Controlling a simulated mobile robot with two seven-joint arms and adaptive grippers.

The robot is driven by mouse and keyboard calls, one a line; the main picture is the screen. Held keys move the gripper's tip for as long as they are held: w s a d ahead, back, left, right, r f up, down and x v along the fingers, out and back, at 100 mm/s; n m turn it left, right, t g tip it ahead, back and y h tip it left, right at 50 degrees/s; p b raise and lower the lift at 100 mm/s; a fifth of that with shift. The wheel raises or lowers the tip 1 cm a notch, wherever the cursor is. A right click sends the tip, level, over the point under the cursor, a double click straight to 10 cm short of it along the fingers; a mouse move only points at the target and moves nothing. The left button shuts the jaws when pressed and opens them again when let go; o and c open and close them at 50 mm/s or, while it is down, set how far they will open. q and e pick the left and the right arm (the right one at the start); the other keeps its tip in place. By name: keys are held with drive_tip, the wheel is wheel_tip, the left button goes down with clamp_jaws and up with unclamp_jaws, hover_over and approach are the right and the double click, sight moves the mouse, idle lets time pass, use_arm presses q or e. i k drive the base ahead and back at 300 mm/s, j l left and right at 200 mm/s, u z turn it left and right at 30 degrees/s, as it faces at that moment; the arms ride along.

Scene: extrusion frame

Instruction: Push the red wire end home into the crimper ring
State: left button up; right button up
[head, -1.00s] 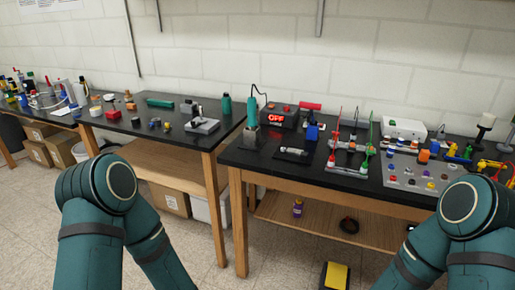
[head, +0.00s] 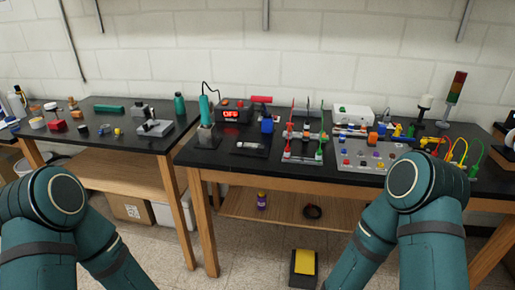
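A thin red wire (head: 292,122) stands upright on the left side of a small frame with a pale base (head: 301,157) on the right bench. A green wire (head: 322,124) stands on the frame's right side. Another red wire (head: 436,146) curves at the bench's right part, beside yellow and green ones. I cannot make out which red end is the task's, nor a crimper ring; they are too small at this distance. Both my upper arms show at the bottom, but neither gripper is in view.
The right black-topped bench (head: 215,158) also carries a station with a red display (head: 231,115), a grey panel of coloured buttons (head: 378,157) and a white box (head: 353,114). A yellow-topped pedal (head: 304,263) lies on the floor. A left bench (head: 98,146) stands beside it.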

sight(288, 152)
drive_tip(key=i+l, duration=0.65)
drive_tip(key=l, duration=0.3)
drive_tip(key=i+l, duration=0.35)
drive_tip(key=l+u, duration=0.15)
drive_tip(key=u, duration=1)
